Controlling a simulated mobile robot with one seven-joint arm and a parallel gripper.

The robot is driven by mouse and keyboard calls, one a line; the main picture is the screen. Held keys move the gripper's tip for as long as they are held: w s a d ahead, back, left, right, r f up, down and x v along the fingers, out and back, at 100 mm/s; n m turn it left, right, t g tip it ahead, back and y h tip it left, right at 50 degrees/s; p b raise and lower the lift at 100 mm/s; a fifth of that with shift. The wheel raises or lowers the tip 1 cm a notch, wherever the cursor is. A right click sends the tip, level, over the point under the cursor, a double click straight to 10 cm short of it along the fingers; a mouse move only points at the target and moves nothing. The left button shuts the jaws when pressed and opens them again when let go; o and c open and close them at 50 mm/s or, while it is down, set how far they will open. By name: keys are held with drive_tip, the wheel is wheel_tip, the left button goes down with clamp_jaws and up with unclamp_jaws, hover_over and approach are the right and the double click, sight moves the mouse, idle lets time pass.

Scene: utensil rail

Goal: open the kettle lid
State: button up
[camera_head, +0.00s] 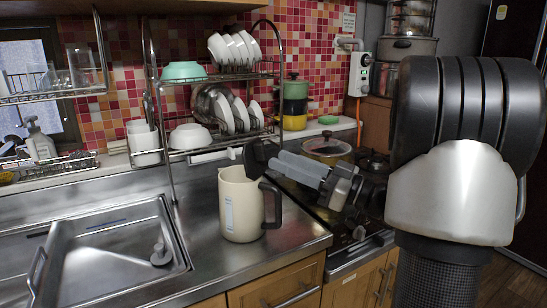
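A cream kettle (238,207) with a dark handle (272,204) stands upright on the steel counter, near its right front corner. Its dark lid (257,155) is tilted up above the rim at the handle side, so the kettle looks open. My gripper (278,164) reaches in from the right, with its grey fingers just right of the lid and above the handle. The fingertips are at or very near the lid; whether they touch it is unclear. The fingers overlap in this view, so their opening is hard to judge.
A steel sink (110,255) lies left of the kettle. A dish rack (218,78) with bowls and plates stands behind it. A stove with a lidded pot (327,149) is at the right, behind my arm. Bare counter lies around the kettle's base.

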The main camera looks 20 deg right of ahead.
drive_tip(key=v, duration=1.3)
